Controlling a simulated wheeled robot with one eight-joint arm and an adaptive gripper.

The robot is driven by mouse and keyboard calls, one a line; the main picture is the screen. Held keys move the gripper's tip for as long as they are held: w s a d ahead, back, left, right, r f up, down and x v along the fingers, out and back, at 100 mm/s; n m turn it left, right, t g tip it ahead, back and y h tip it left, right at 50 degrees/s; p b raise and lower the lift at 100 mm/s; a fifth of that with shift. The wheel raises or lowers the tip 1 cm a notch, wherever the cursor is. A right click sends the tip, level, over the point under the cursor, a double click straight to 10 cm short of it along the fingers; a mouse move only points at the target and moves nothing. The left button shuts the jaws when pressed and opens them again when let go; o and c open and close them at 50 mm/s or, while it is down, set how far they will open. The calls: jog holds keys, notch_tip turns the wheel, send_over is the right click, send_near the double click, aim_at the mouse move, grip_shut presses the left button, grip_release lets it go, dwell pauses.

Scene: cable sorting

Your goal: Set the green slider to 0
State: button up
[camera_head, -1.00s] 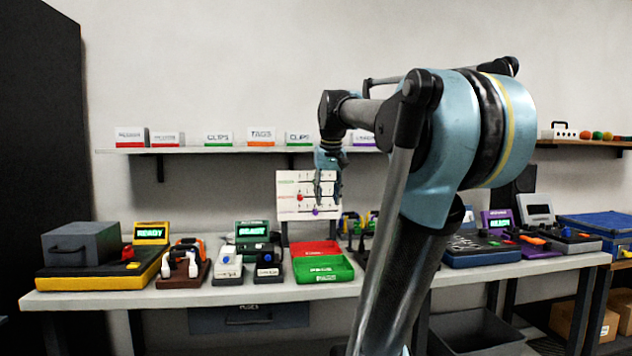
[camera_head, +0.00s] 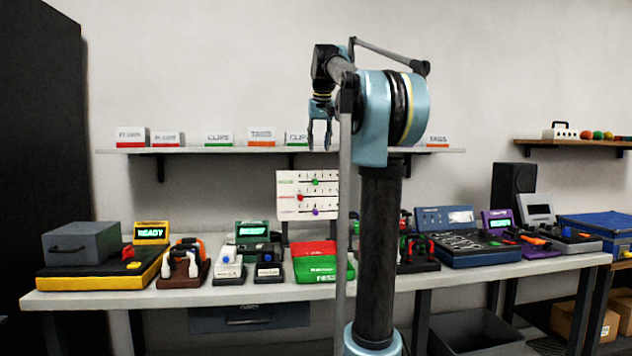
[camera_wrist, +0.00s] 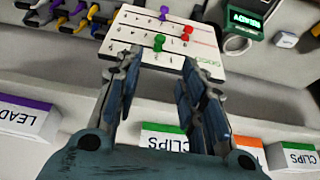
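The white slider board (camera_head: 286,207) stands upright at the back of the workbench. Its green slider (camera_head: 315,182) is on the top track, near the middle; the number beside it is too small to read surely. The red slider (camera_head: 300,197) is on the middle track, further left, and the purple slider (camera_head: 315,212) is on the bottom track. My gripper (camera_head: 320,146) is above the board, open and empty. In the wrist view the board appears upside down, with the green slider (camera_wrist: 159,41) just beyond and between my open fingers (camera_wrist: 160,65), not touching them.
A wall shelf (camera_head: 190,150) with labelled boxes is behind my gripper. Green and red trays (camera_head: 322,270) lie below the board. Devices and tools fill the bench (camera_head: 200,297) on both sides. The air around my gripper looks clear.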

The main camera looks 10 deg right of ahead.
aim_at(316, 180)
jog(key=x, duration=1.4)
jog(key=shift+w+f, duration=0.15)
grip_shut()
